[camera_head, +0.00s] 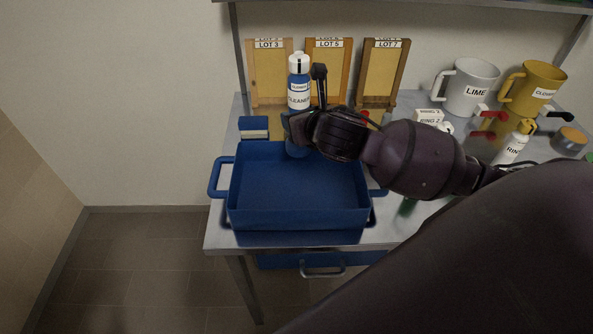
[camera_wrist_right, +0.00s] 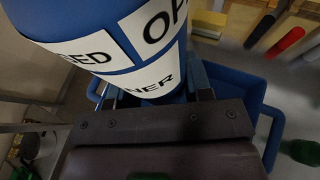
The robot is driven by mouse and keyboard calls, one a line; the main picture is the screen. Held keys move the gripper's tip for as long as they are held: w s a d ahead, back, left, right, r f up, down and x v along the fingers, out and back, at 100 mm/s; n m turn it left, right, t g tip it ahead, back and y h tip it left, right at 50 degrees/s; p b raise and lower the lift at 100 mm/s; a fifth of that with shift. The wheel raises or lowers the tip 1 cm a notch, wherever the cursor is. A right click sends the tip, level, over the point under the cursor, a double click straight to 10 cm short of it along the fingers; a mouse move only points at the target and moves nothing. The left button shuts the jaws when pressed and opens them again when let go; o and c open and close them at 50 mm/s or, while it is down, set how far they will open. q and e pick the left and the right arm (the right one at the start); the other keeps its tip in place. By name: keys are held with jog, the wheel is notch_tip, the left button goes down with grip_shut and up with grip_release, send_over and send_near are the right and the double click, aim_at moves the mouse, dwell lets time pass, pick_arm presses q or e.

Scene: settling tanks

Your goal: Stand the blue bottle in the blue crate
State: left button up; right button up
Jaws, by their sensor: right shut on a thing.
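The blue bottle (camera_head: 299,97) has a white cap and a white label reading CLEANER. It is upright in the head view, and its label fills the upper left of the right wrist view (camera_wrist_right: 120,55). My right gripper (camera_head: 292,128) is shut around the bottle's lower half. The blue crate (camera_head: 297,218) stands open and looks empty at the table's front left. The bottle's base shows at the crate's back edge; I cannot tell how high it is above the crate floor. Crate walls also show behind the bottle in the right wrist view (camera_wrist_right: 248,88). My left gripper is out of view.
Wooden frames labelled LOT (camera_head: 270,75) stand along the back wall. A small blue box (camera_head: 253,127) sits behind the crate's left corner. A white LIME jug (camera_head: 470,88), a yellow jug (camera_head: 532,88) and a white bottle (camera_head: 511,148) stand at the right. A shelf (camera_head: 420,3) hangs above.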

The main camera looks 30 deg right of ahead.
jog(key=shift+f, duration=7.9)
jog(key=shift+f, duration=0.1)
jog(key=o, duration=1)
jog(key=v, duration=1.2)
